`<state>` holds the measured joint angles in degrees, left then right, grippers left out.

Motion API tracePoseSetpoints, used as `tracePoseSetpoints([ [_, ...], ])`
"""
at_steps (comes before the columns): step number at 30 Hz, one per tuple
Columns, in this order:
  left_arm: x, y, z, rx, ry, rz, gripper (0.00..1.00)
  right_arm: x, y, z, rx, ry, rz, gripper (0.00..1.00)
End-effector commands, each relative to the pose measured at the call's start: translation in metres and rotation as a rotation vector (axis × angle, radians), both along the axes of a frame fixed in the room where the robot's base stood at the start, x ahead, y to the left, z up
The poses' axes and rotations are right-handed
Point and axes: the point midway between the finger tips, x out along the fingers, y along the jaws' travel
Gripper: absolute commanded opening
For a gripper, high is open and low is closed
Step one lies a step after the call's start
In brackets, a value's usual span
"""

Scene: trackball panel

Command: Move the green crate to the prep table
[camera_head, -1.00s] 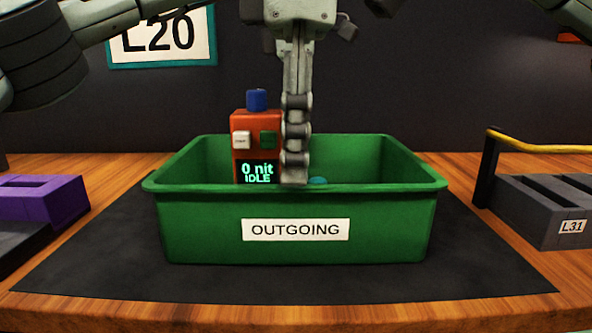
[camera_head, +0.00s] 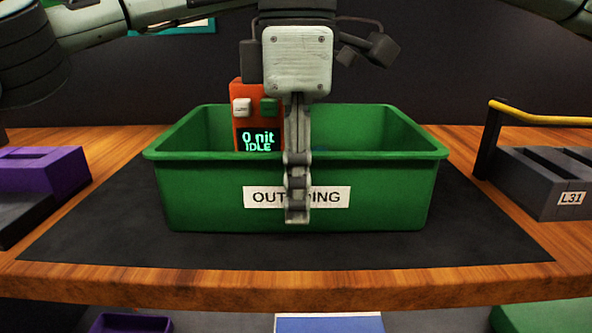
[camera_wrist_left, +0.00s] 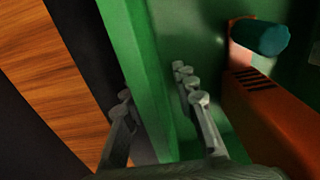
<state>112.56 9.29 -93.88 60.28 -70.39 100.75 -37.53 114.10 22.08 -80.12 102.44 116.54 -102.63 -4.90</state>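The green crate (camera_head: 190,205), labelled OUTGOING, sits on a black mat on a wooden table (camera_head: 120,285). An orange device (camera_head: 239,127) with an "IDLE" display stands inside it, left of middle. In the left wrist view, my left gripper (camera_wrist_left: 155,95) is open around a crate wall (camera_wrist_left: 135,65), one finger on each side.
A purple block (camera_head: 45,170) is at the left of the table. A grey rack (camera_head: 535,183) marked L31 with a yellow bar stands at the right. A dark wall is behind. Below the front edge are a blue-and-white item (camera_head: 330,324) and a green item (camera_head: 545,317).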

Motion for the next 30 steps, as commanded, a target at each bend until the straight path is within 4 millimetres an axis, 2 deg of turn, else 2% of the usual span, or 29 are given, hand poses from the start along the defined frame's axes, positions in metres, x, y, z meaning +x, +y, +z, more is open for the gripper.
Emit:
tracePoseSetpoints([
  [11, -0.0002, 0.0, -0.0048, 0.001, 0.0, 0.0, 0.26, 0.0001, 0.0001, -0.0048, 0.001, 0.0, 0.0, 0.26],
  [15, -0.0002, -0.0001, -0.0046, 0.0, 0.0, 0.0, 0.09, 0.0001, 0.0001, -0.0047, 0.001, 0.0, 0.0, 0.09],
  [18, -0.0003, -0.0001, -0.0046, 0.0, 0.0, -0.001, 0.0, 0.0001, 0.0001, -0.0046, 0.001, 0.0, 0.0, 0.0],
  [30, -0.0006, -0.0003, -0.0043, 0.0, 0.001, -0.001, 0.0, 0.0005, 0.0001, -0.0044, 0.001, -0.001, -0.001, 0.0],
])
